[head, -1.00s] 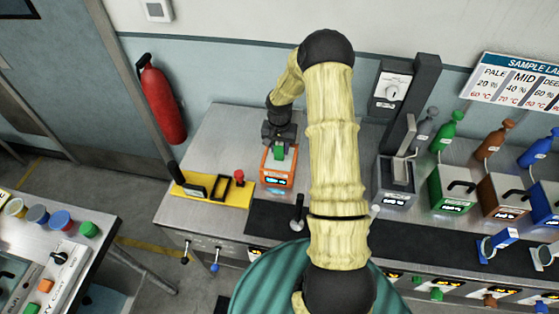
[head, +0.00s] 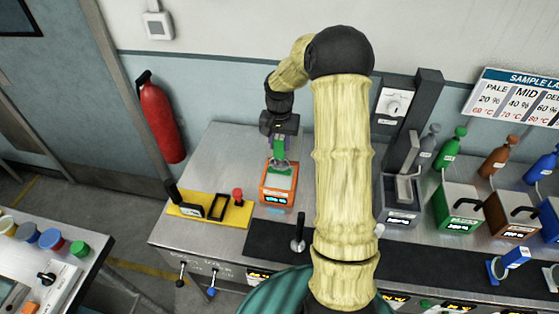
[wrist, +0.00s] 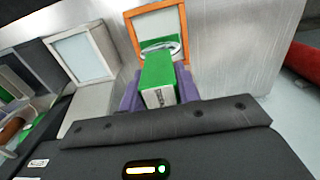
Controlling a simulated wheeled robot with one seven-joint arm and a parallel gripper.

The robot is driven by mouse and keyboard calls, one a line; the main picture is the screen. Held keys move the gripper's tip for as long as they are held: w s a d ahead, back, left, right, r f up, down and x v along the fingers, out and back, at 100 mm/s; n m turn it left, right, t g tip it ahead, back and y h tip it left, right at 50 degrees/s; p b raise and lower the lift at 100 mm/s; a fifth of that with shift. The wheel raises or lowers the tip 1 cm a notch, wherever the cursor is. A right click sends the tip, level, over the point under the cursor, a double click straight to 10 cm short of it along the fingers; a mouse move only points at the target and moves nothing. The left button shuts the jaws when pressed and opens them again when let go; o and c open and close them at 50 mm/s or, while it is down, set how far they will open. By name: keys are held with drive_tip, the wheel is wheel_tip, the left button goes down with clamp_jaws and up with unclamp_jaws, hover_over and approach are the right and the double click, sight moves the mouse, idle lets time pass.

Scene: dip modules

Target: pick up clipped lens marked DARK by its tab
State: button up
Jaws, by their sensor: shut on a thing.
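My gripper (head: 279,137) is shut on a green tab (head: 279,149) with a grey lens ring (head: 281,165) at its lower end. The lens hangs over the pale top of an orange-framed box (head: 277,195). In the wrist view, the green tab (wrist: 157,72) sits between my purple fingers (wrist: 158,92), with the ring (wrist: 160,46) beyond it in front of the orange frame (wrist: 132,30). Lettering on the tab's end is too small to read surely. Part of the ring is hidden behind the tab.
A yellow tray (head: 233,217) with black fittings and a red knob stands left of the orange box. A grey stand (head: 399,212) and coloured boxes with bottles stand right, beyond my arm. Bare bench lies behind the orange box.

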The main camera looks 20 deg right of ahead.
wheel_tip(320, 180, up, 8)
drive_tip(key=shift+f+b, duration=0.25)
drive_tip(key=shift+b, duration=0.4)
